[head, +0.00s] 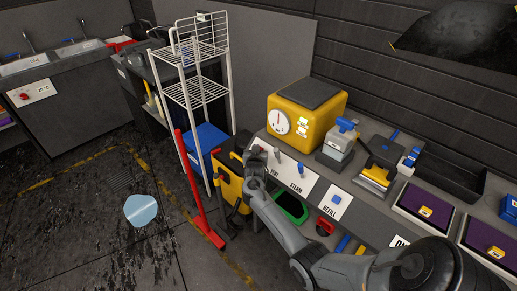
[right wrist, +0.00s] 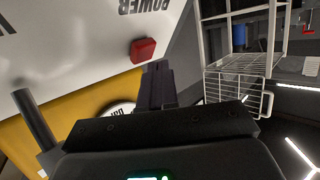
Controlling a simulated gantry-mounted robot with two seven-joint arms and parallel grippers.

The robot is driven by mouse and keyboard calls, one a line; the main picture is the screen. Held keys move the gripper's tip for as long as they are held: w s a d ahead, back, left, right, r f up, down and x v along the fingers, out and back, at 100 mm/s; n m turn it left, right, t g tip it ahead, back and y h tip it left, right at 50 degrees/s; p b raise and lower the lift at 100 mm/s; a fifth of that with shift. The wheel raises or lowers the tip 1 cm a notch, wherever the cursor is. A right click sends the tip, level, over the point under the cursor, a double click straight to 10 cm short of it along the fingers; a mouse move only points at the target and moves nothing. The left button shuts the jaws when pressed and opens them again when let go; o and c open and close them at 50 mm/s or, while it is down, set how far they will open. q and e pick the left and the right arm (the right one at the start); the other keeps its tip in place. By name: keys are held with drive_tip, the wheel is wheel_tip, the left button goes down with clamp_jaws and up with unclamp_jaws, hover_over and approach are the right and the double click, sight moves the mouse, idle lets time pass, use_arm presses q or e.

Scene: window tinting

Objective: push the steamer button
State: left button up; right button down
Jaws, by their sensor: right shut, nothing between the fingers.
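The yellow steamer (head: 310,110) with a white dial and a dark top stands on the grey bench. In the right wrist view, a red button (right wrist: 143,50) by the upside-down word POWER is just beyond my shut fingertips (right wrist: 157,70). Contact cannot be told. The red button is not visible in the head view. My left gripper is out of view.
A white wire rack (head: 200,92) and a red-handled tool (head: 198,190) stand left of the bench. A REFILL panel (head: 334,203) and a green-rimmed tray (head: 291,207) lie to the right, by my forearm.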

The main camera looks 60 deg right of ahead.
drive_tip(key=a+r+p, duration=0.1)
drive_tip(key=p, duration=0.1)
drive_tip(key=w+a+r+p, duration=0.1)
drive_tip(key=a+r+p, duration=0.1)
drive_tip(key=shift+a+r, duration=0.3)
idle(0.3)
